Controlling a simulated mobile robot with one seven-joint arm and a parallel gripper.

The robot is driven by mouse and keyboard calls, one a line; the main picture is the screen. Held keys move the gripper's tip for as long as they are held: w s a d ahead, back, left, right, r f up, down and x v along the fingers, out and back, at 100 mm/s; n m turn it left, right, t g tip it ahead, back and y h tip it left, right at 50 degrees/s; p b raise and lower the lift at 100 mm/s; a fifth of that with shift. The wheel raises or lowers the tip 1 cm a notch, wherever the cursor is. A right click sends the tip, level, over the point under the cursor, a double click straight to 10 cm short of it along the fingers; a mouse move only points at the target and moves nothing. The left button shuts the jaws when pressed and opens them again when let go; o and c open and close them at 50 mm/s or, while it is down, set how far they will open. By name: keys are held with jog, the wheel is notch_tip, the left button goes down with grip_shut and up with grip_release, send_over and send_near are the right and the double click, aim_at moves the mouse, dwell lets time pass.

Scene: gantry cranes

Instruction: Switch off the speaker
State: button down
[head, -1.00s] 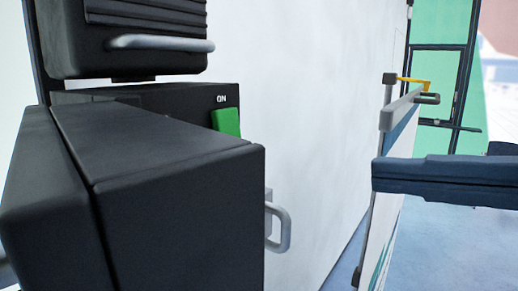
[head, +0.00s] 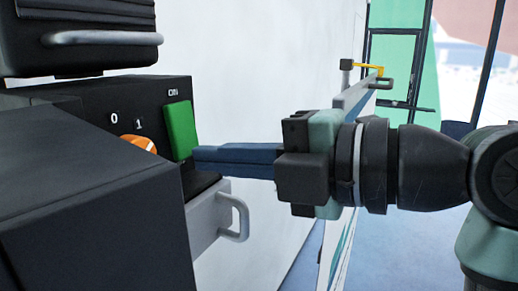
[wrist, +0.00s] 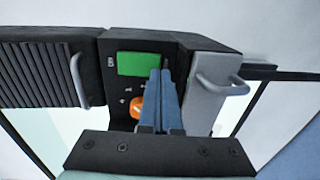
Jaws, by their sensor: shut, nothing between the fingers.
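The speaker's black control panel (head: 85,98) shows at the left of the head view. It carries a raised green switch block (head: 180,130) under the word ON. An orange knob (head: 137,143) sits lower left, by the marks 0 and 1, partly hidden by a black box in front. The wrist view also shows the green switch (wrist: 139,64) and the orange knob (wrist: 137,107). My gripper (head: 200,158) is shut and empty, its blue fingers pointing at the panel. The fingertips are close to the green switch's lower edge; I cannot tell whether they touch it.
A large black box (head: 90,205) fills the lower left of the head view. A black ribbed unit with a grey handle (head: 105,37) is above the panel. A light grey block with a handle (head: 238,215) juts out below. A white wall (head: 270,60) stands behind.

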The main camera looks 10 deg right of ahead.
jog(key=shift+w+a, duration=0.3)
jog(key=shift+a, duration=0.05)
jog(key=shift+f, duration=0.1)
jog(key=b, duration=0.1)
jog(key=f+b, duration=0.1)
jog(key=b, duration=0.1)
jog(key=shift+w+a+y, duration=0.15)
jog(key=shift+a+y, duration=0.15)
jog(key=shift+r, duration=0.35)
